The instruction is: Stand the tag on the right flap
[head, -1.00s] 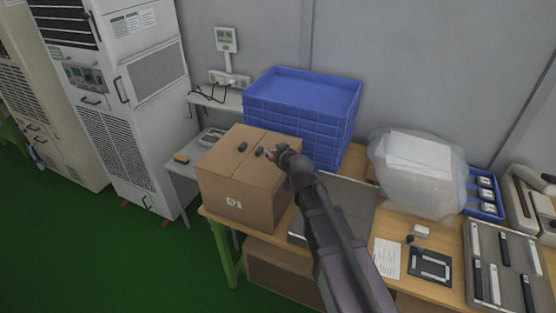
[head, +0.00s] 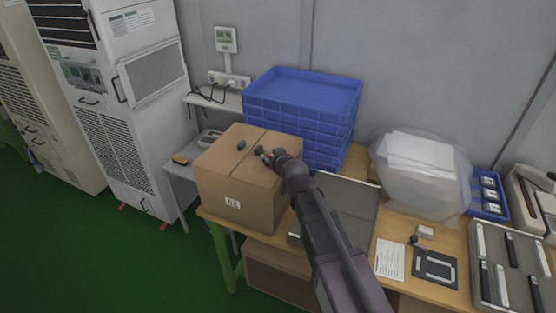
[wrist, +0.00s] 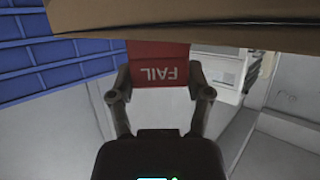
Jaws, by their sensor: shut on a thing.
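My gripper (head: 266,155) is over the top of a closed cardboard box (head: 222,200), by its right flap (head: 268,172). In the wrist view my gripper (wrist: 160,82) is shut on a red tag (wrist: 159,52) with the word FAIL on it, which reads upside down there. The box (wrist: 220,32) fills the top of the wrist view, close to the tag's far edge. I cannot tell whether the tag touches the flap. A small dark object (head: 241,145) lies on the left flap. In the head view the tag is too small to make out clearly.
Stacked blue crates (head: 300,95) stand right behind the box. A white cabinet (head: 115,110) stands at the left.

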